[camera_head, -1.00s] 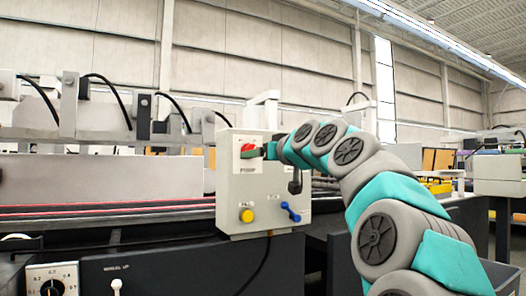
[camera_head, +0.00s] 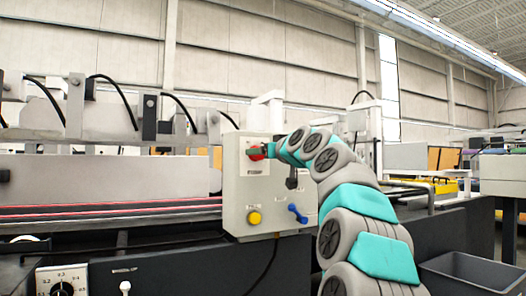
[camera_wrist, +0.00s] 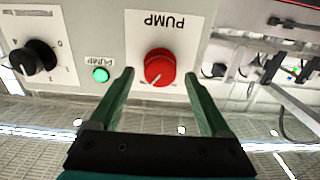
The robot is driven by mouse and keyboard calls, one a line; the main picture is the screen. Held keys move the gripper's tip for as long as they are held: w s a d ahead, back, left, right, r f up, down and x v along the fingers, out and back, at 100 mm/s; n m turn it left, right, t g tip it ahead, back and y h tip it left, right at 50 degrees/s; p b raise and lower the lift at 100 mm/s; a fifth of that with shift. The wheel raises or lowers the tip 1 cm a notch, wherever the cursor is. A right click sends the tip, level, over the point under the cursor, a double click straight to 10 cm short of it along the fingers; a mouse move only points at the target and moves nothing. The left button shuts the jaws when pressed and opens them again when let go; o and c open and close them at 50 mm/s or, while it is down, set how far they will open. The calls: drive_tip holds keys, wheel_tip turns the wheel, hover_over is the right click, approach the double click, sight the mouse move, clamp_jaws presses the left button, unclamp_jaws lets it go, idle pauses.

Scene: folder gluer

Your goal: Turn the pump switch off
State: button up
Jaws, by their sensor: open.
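The pump switch is a round red knob (camera_wrist: 159,68) on a white plate marked PUMP, upside down in the wrist view. A white pointer line on it aims to the lower left there. My gripper (camera_wrist: 159,77) is open, with one green finger on each side of the knob in the picture. I cannot tell whether either finger touches it. In the head view the red knob (camera_head: 255,154) is on the upper front of a light grey control box (camera_head: 236,205), partly hidden by my gripper (camera_head: 264,152).
A green PUMP light (camera_wrist: 101,75) and a black rotary knob (camera_wrist: 35,58) share the panel. Lower on the box are a yellow button (camera_head: 254,218) and a blue handle (camera_head: 297,213). A dark grey bin (camera_head: 470,275) stands at lower right.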

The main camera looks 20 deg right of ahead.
drive_tip(key=shift+w, duration=0.2)
clamp_jaws()
idle(0.6)
